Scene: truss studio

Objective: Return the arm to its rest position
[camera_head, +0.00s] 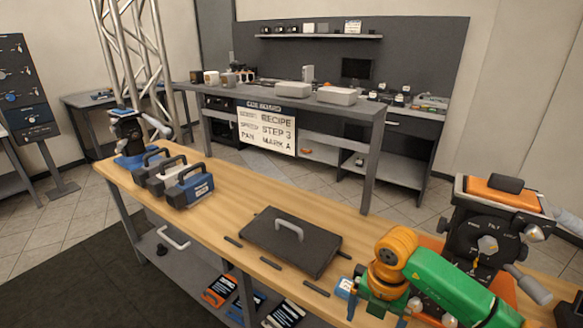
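A green and orange arm (440,278), which appears to be my right one, comes in from the lower right over the bench's near right part. Its lower end points down beside a small blue and white item (346,287); the fingertips cannot be made out, and I see nothing clearly held. My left arm and gripper are not in view. The wooden bench (225,228) runs under the arm.
A dark flat case (275,250) with a grey handle lies left of the arm. A large black camera head (485,235) with an orange top stands close on its right. Three handled boxes (188,188) and another camera head (128,130) stand farther left.

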